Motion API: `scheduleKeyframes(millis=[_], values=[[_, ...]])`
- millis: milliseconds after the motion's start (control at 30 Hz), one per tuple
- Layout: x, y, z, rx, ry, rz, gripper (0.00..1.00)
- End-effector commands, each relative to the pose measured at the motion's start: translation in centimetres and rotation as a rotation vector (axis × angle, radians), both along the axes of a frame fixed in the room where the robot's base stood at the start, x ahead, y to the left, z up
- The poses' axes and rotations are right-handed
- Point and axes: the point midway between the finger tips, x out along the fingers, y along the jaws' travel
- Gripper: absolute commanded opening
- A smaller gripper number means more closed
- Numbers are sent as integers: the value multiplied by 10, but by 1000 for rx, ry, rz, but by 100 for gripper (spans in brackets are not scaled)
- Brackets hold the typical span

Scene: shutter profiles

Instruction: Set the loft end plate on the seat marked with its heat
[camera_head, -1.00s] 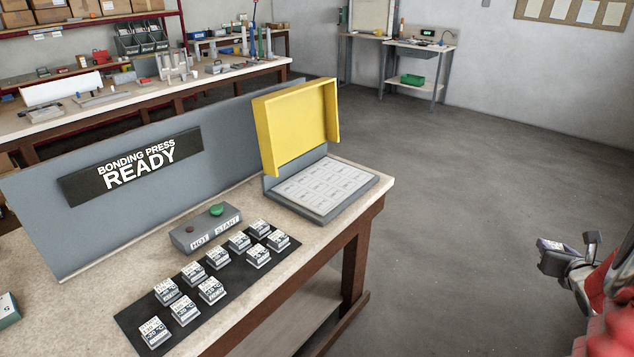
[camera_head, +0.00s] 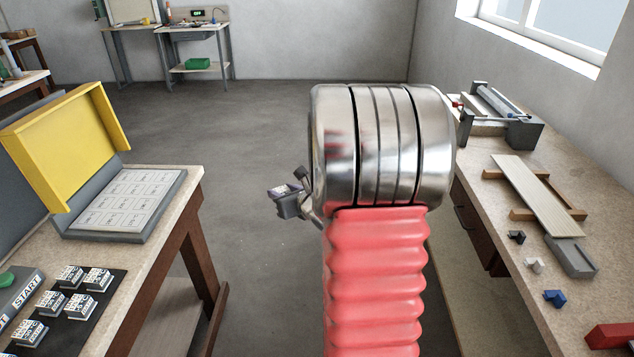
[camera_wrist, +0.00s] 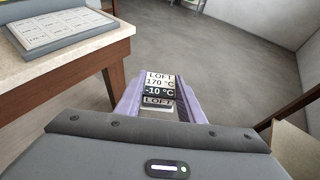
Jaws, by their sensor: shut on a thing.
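My gripper (camera_wrist: 158,98) is shut on the loft end plate (camera_wrist: 160,82), a small block lettered LOFT, 170 °C, -10 °C. The plate is between the two purple fingers, over the floor gap between two benches. In the head view my gripper (camera_head: 290,198) is small, partly behind my arm. The press (camera_head: 155,230) stands on the left bench with its yellow lid (camera_head: 65,145) raised. Its pale bed (camera_head: 128,197) carries a grid of marked seats, too small to read. The bed also shows at upper left in the wrist view (camera_wrist: 60,27).
Several labelled blocks stand on a black mat (camera_head: 104,310) before the press, beside the START box (camera_head: 25,297). The right bench (camera_head: 510,270) holds a board (camera_head: 537,195), small parts and a roller device (camera_head: 500,115). Open floor (camera_head: 235,130) lies between the benches.

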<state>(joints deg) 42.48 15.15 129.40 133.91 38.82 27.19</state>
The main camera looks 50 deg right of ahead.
Motion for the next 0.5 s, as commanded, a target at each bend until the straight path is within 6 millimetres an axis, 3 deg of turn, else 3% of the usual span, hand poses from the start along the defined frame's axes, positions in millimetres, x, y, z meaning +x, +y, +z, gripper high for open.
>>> scheduleKeyframes(millis=[33, 200, 500], values=[[8, 23, -1, 1, 1, 38, 13], [27, 93, -7, 1, 0, 151, 13], [38, 216, -15, 1, 0, 346, 13]])
